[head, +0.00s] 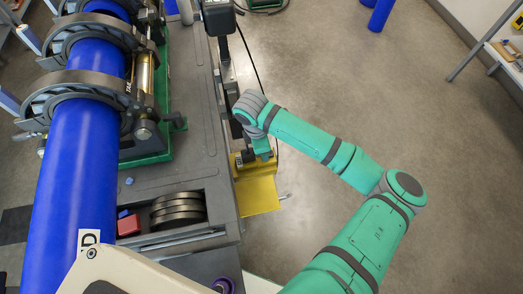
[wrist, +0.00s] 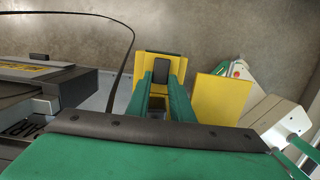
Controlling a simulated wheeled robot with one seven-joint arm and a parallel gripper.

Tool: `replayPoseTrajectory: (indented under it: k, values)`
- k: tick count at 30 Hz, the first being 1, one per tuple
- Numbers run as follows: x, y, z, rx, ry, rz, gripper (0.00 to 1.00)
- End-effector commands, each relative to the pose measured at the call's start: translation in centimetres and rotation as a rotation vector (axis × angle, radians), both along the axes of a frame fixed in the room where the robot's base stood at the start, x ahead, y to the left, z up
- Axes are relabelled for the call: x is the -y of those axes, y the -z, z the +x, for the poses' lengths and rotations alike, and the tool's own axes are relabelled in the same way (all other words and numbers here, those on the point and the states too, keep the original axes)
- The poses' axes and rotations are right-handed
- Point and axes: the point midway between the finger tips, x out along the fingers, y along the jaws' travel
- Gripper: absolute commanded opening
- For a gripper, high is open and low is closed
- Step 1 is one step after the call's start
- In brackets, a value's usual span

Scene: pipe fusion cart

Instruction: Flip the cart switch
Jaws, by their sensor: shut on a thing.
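A yellow switch box (wrist: 136,104) with a dark switch (wrist: 158,70) on it is ahead of me in the wrist view. My gripper (wrist: 160,82) has its two green fingers on either side of the dark switch and is shut on it. In the head view my gripper (head: 262,154) reaches down at the cart's right side, over the yellow box (head: 257,193). There my own wrist and fingers hide the switch. The switch's exact position is hard to tell.
The grey cart (head: 195,110) carries a thick blue pipe (head: 75,180) in ring clamps (head: 90,82). Black rings (head: 178,211) and a red block (head: 129,225) sit in a cart recess. A dark cable (wrist: 124,60) curves left of my fingers. The floor at right (head: 400,130) is clear.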

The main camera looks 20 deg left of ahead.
Motion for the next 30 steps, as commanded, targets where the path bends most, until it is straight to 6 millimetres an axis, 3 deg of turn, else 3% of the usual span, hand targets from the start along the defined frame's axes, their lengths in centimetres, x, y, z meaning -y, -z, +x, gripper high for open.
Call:
replayPoseTrajectory:
  k: [14, 15, 17, 26, 30]
  values:
    - [0.1, -0.1, 0.0, -0.04, -0.003, 0.06, 0.0]
    - [0.1, -0.1, 0.0, -0.04, -0.003, 0.06, 0.27]
    - [0.1, -0.1, 0.0, -0.04, -0.003, 0.06, 0.39]
    - [0.2, -0.2, 0.1, -0.038, -0.001, 0.058, 0.39]
    - [0.1, -1.2, 0.1, -0.038, -0.001, 0.059, 0.39]
